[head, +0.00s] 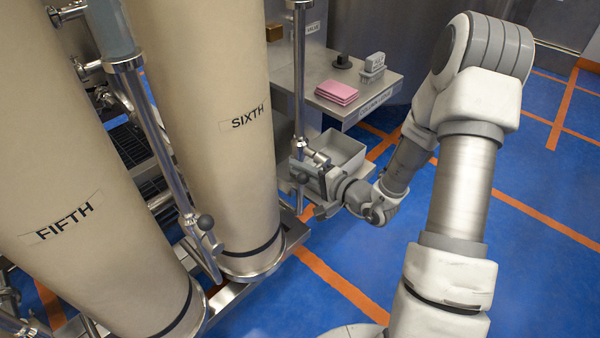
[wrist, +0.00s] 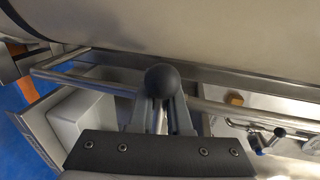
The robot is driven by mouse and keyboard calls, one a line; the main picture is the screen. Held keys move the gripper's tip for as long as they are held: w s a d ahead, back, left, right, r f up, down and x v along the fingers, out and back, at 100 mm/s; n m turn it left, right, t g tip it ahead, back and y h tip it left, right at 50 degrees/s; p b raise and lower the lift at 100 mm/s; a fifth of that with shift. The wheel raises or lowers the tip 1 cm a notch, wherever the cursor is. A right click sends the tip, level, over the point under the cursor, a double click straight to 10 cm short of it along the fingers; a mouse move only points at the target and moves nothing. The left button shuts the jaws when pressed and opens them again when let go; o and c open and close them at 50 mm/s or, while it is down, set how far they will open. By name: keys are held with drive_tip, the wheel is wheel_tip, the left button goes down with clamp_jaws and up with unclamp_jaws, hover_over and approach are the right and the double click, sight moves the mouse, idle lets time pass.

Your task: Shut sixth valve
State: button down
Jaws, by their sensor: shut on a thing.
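The sixth column (head: 215,120) is a tall beige cylinder with a SIXTH label. A steel pipe (head: 299,70) stands just right of it and carries a valve at gripper height. My gripper (head: 313,170) is at this valve. In the wrist view, my gripper (wrist: 163,110) is shut on the valve lever, with its black ball knob (wrist: 163,80) sticking out past the fingertips. In the head view my gripper hides most of the lever, so its exact angle is hard to tell.
The fifth column (head: 75,190) stands at left, with its own valve knob (head: 206,222) on a steel pipe. A grey bin (head: 345,150) is right behind my gripper. A steel shelf (head: 385,85) holds pink cloths (head: 337,92). Blue floor (head: 540,200) at right is clear.

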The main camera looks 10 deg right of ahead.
drive_tip(key=shift+s+a, duration=0.2)
drive_tip(key=shift+a, duration=0.3)
drive_tip(key=c, duration=0.8)
unclamp_jaws()
drive_tip(key=shift+c, duration=0.2)
drive_tip(key=shift+d, duration=0.1)
drive_tip(key=shift+d, duration=0.15)
drive_tip(key=p+v, duration=0.3)
drive_tip(key=v, duration=1.4)
drive_tip(key=shift+s+d, duration=0.1)
